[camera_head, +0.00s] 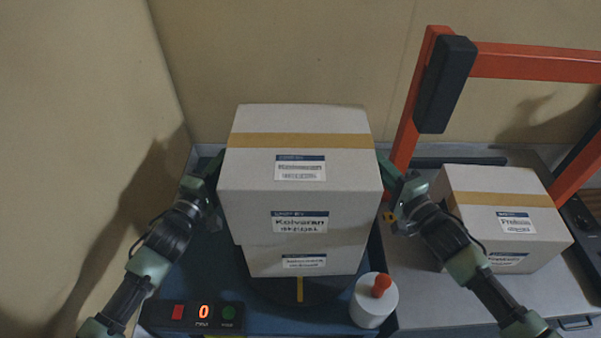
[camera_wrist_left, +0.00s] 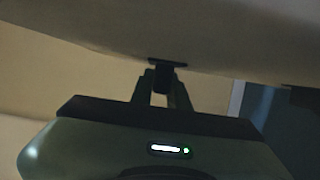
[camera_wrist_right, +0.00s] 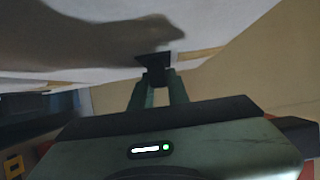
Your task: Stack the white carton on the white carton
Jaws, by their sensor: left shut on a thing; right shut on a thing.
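A large white carton (camera_head: 245,171) with a tan tape band and a label reading Kolvaran is in the middle of the head view. A smaller white carton (camera_head: 341,261) shows below it, its upper part hidden. The large carton looks level; I cannot tell whether the two touch. My left gripper (camera_head: 217,168) presses on the left side of the large carton, and my right gripper (camera_head: 384,170) presses on its right side. The wrist views show the carton's underside or side close above the left gripper (camera_wrist_left: 166,66) and the right gripper (camera_wrist_right: 155,64).
Another white carton (camera_head: 478,212) sits on the right counter. An orange frame (camera_head: 530,63) with a dark pad stands behind it. A wall is close on the left.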

